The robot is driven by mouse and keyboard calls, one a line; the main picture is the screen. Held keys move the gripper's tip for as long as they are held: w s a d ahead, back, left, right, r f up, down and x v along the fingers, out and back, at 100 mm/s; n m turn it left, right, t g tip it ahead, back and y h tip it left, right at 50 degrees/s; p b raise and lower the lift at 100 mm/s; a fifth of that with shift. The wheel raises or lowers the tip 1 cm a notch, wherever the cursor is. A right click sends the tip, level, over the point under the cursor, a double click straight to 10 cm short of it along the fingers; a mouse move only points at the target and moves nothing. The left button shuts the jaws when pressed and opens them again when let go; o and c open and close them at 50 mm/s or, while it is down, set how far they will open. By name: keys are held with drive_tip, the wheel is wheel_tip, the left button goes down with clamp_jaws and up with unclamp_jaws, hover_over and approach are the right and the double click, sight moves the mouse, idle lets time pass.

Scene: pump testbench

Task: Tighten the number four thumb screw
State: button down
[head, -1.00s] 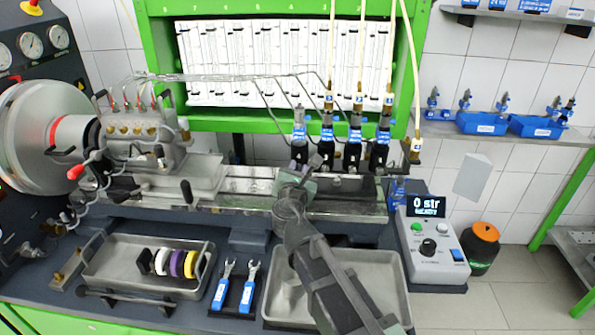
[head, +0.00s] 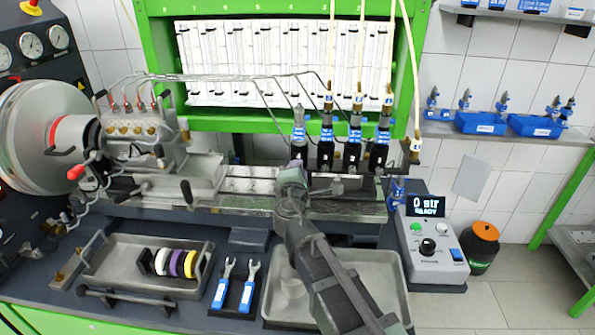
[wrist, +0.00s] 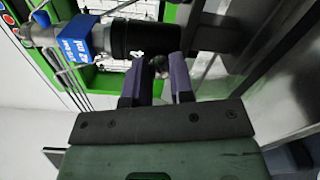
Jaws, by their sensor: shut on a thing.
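The number four injector (head: 300,137) is the leftmost of the upright injectors in the head view, with a black body and blue labels. In the wrist view its black body (wrist: 132,38) lies sideways across the top, with a blue label (wrist: 80,38). My gripper (wrist: 158,68) is at the lower end of this body, its two purple fingers either side of the small thumb screw (wrist: 157,62). It is shut on the screw, which is mostly hidden between the fingertips. In the head view my gripper (head: 296,164) is in front of the injector's base and hides the screw.
Other injectors (head: 355,140) stand close to the right on the bench rail. Thin metal pipes (head: 230,77) run above. A tray with coloured rings (head: 120,262), two blue-handled wrenches (head: 235,288) and a control box reading "0 str READY" (head: 430,235) are around.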

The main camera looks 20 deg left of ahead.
drive_tip(key=m, duration=1.1)
drive_tip(key=shift+f, duration=0.1)
idle(0.4)
drive_tip(key=c, duration=1)
unclamp_jaws()
drive_tip(key=shift+s, duration=0.1)
drive_tip(key=v, duration=1)
drive_tip(key=shift+s+d, duration=0.2)
drive_tip(key=shift+s, duration=0.05)
